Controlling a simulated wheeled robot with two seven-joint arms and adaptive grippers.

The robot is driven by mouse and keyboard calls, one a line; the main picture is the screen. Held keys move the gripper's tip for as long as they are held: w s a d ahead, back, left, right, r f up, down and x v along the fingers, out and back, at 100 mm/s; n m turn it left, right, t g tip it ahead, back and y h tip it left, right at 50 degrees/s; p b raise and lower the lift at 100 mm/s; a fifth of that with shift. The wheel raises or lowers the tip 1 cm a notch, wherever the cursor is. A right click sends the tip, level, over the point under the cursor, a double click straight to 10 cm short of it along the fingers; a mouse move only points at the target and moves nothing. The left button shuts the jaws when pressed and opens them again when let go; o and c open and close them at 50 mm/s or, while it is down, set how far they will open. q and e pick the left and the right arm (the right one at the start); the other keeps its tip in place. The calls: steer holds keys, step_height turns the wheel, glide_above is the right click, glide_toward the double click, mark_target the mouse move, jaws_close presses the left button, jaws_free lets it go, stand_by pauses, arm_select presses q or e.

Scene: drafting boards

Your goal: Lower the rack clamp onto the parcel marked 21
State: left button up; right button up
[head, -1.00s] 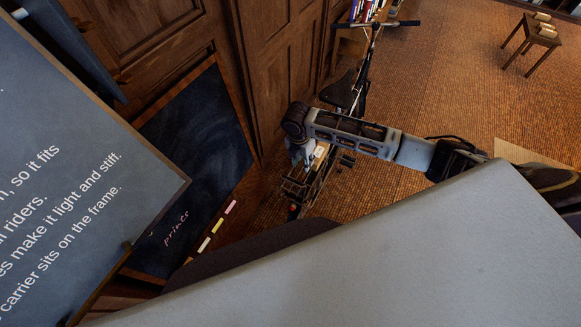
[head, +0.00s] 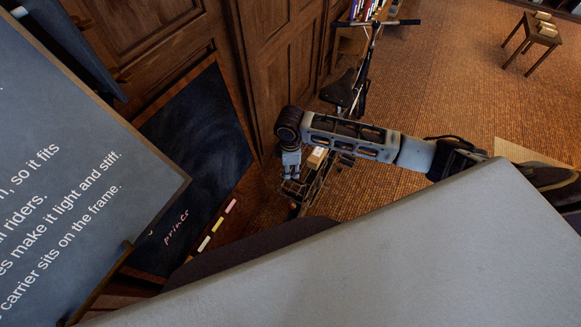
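A bicycle (head: 344,92) stands by the wood-panelled wall, its rear end toward me. A small tan parcel (head: 317,157) is on or over its rear carrier, partly behind my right arm; no number is readable. The dark rack frame (head: 295,189) shows just below my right gripper (head: 291,174). The rack clamp cannot be told apart from the rack here. The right gripper points down, left of the parcel, with no object seen in it. Its fingers are too small to judge, and I cannot tell whether they touch the rack. My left gripper is out of view.
A chalkboard (head: 196,150) with chalk sticks leans at the wall. A large lettered board (head: 75,170) fills the left. A grey panel (head: 380,260) covers the lower right. A small table (head: 535,35) stands far right; the brown floor between is open.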

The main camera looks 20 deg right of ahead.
mark_target(291, 181)
steer(key=m, duration=0.3)
steer(key=shift+a, duration=0.1)
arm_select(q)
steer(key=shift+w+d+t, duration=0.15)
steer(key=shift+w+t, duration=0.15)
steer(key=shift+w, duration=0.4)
arm_select(e)
steer(key=m, duration=0.3)
steer(key=shift+f, duration=0.1)
steer(key=shift+f+b, duration=1.3)
steer(key=shift+f, duration=3.5)
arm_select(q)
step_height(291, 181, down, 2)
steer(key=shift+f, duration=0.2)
arm_select(e)
steer(key=shift+s+f, duration=0.1)
steer(key=shift+f, duration=0.2)
